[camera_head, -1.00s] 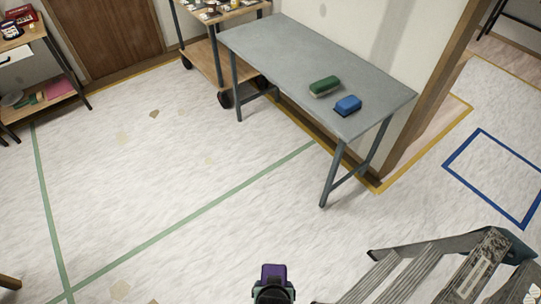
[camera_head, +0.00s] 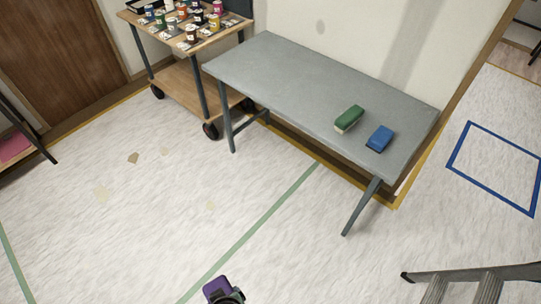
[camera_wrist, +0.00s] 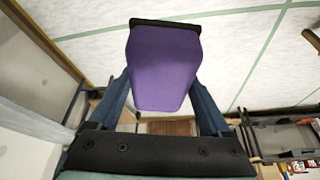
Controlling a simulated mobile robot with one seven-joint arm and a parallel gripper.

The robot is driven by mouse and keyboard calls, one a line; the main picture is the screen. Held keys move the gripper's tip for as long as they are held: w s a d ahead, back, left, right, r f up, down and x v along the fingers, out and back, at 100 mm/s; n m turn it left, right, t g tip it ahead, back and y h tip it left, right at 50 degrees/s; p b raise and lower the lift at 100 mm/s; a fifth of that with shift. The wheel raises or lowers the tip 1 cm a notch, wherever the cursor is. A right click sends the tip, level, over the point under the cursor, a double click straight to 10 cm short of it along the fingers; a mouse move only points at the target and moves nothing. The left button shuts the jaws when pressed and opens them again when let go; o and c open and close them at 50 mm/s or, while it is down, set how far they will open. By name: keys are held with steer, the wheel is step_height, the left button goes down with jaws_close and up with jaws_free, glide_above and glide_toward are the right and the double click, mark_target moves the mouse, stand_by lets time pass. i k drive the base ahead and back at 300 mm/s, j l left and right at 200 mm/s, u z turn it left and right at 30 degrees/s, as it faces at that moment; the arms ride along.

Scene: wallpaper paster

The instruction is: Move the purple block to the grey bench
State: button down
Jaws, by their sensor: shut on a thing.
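The purple block (camera_wrist: 165,65) is held between the two fingers of my gripper (camera_wrist: 165,85) in the wrist view, with a dark face along its upper edge. In the head view the purple block (camera_head: 216,287) and the dark tip of my gripper (camera_head: 228,295) show at the bottom edge, over the floor in front of the bench. The grey bench (camera_head: 290,85) stands against the wall. A green block (camera_head: 348,118) and a blue block (camera_head: 380,138) lie on its right part. The block in my gripper is apart from the bench.
A wooden cart (camera_head: 180,75) with several small jars stands left of the bench. A metal stepladder (camera_head: 470,285) is at the lower right. The bench's left and middle top is bare. The floor before it is open.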

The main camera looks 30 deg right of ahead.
mark_target(310, 87)
steer(key=i+l+z, duration=0.15)
steer(key=i+z, duration=0.6)
steer(key=i, duration=0.25)
steer(key=i+j+z, duration=0.2)
steer(key=i+z, duration=0.45)
steer(key=i, duration=0.25)
steer(key=i+z, duration=0.25)
steer(key=i, duration=0.25)
steer(key=i+j+z, duration=0.25)
steer(key=i, duration=0.2)
